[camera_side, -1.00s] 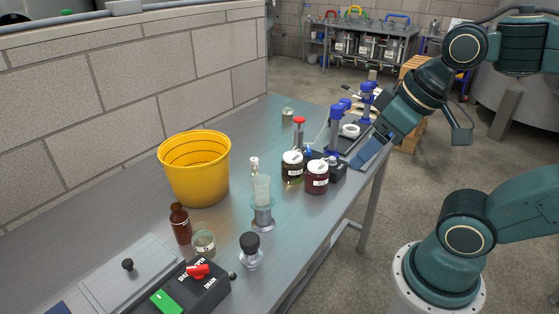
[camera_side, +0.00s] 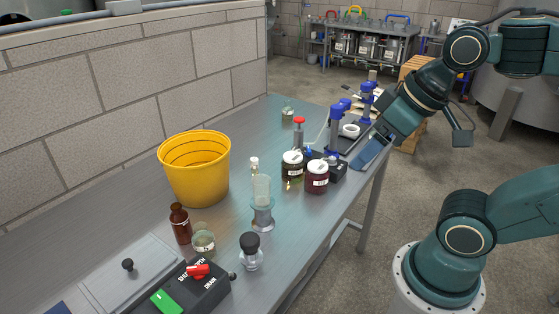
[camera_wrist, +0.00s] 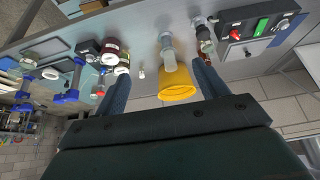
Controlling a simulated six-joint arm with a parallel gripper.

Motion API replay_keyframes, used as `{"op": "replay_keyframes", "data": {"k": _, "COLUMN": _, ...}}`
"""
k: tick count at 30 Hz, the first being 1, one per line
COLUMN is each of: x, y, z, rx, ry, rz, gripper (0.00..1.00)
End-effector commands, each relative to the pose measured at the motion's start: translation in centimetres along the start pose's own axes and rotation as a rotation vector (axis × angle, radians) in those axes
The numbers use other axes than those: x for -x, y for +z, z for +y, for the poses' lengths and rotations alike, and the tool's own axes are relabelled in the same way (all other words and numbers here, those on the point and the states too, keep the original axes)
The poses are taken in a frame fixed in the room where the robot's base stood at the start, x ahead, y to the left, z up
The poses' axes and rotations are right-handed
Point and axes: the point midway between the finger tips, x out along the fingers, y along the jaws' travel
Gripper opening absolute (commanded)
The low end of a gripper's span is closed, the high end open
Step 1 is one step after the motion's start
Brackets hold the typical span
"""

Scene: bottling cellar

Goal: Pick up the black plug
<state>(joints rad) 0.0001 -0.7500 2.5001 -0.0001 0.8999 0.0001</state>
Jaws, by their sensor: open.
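The black plug (camera_side: 250,240) sits in the mouth of a small clear glass flask (camera_side: 251,260), upright near the table's front edge in the side view. In the side view my gripper (camera_side: 368,152) is at the table's right edge, beside the dark-red jar, well away from the plug. The far finger is partly hidden there.
A glass cylinder (camera_side: 262,190) stands behind the flask. A yellow bucket (camera_side: 195,180), brown bottle (camera_side: 180,225) and open glass jar (camera_side: 203,241) stand to its left, the control box (camera_side: 205,290) in front. Lidded jars (camera_side: 317,178) and blue-topped stands (camera_side: 336,130) crowd near my gripper.

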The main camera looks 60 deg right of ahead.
Motion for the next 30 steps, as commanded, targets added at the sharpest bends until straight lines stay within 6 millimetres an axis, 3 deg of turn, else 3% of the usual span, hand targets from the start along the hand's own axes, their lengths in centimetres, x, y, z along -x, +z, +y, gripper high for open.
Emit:
{"op": "replay_keyframes", "data": {"k": 4, "x": 0.0, "y": 0.0, "z": 0.0, "rx": 0.0, "ry": 0.0, "rz": 0.0, "gripper": 0.72}}
{"op": "replay_keyframes", "data": {"k": 6, "x": 0.0, "y": 0.0, "z": 0.0, "rx": 0.0, "ry": 0.0, "rz": 0.0, "gripper": 0.64}}
{"op": "replay_keyframes", "data": {"k": 19, "x": -0.2, "y": -0.5, "z": -0.2, "rx": -0.034, "ry": -0.004, "rz": -0.012, "gripper": 0.64}}
{"op": "replay_keyframes", "data": {"k": 30, "x": -2.4, "y": -4.0, "z": -1.8, "rx": -0.344, "ry": -0.009, "rz": -0.121, "gripper": 0.64}}
